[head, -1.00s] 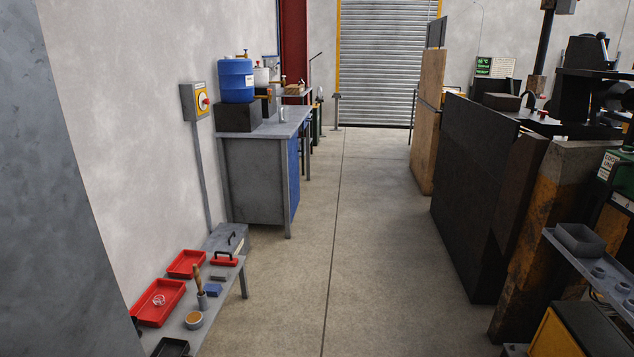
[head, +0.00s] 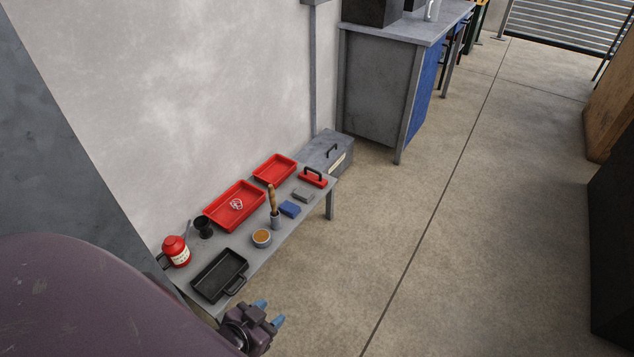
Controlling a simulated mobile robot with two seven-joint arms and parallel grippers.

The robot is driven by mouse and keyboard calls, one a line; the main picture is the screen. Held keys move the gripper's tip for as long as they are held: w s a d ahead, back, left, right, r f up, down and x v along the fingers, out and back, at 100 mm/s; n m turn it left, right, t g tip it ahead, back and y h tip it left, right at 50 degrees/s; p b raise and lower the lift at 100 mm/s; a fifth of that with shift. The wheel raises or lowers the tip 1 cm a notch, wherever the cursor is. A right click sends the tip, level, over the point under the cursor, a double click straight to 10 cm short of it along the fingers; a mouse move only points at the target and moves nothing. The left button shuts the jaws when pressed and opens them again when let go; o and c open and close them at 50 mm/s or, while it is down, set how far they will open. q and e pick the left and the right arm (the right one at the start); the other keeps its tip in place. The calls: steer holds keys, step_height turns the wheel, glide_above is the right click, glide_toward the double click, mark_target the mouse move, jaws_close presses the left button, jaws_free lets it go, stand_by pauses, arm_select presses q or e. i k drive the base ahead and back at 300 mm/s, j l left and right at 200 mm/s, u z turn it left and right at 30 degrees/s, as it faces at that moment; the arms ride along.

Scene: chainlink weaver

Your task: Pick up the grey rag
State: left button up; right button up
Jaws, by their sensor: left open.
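A small grey block-like item (head: 303,195), which looks like the folded grey rag, lies on the low grey bench (head: 292,231), near its far end. It sits between a blue folded item (head: 290,209) and a red item with a black handle (head: 313,177). My left gripper (head: 270,312) is at the bottom of the head view, past the near end of the bench, with its blue fingertips apart and nothing between them. It is well short of the grey item. My right gripper is not in view.
On the bench stand a black tray (head: 219,275), a red tin (head: 176,251), a bowl (head: 261,238), a brush in a cup (head: 274,210) and red trays (head: 235,206) (head: 274,169). Floor to the right is clear.

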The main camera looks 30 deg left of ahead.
mark_target(302, 193)
steer(key=i+u, duration=0.1)
steer(key=i, duration=1.2)
steer(key=i+u, duration=0.4)
steer(key=i+l+u, duration=0.2)
steer(key=i+u, duration=0.25)
steer(key=i, duration=0.15)
steer(key=i+u, duration=0.4)
steer(key=i, duration=0.1)
